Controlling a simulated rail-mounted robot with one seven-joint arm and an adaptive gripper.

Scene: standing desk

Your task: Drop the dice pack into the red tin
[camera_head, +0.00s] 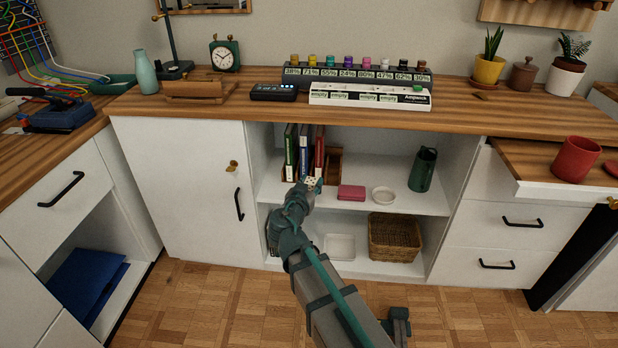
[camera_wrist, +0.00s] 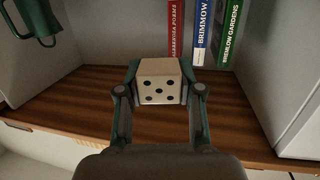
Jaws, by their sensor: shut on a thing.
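The dice pack, a cream cube with black pips (camera_wrist: 160,82), is held between the two fingers of my gripper (camera_wrist: 160,97). It also shows in the head view (camera_head: 312,182), in front of the open cabinet at about the upper shelf's height. My gripper (camera_head: 308,188) is shut on its sides. The red tin (camera_head: 575,158) stands upright on a lower wooden board at the far right, well apart from my gripper. Its inside is mostly hidden from this angle. A red lid-like piece (camera_head: 611,167) lies beside it at the picture's edge.
Upright books (camera_head: 304,152), a pink box (camera_head: 351,192), a white dish (camera_head: 383,195) and a green jug (camera_head: 422,169) occupy the cabinet shelf. A wicker basket (camera_head: 394,237) is below. The desktop edge (camera_head: 400,117) overhangs the cabinet. The wrist picture appears upside down.

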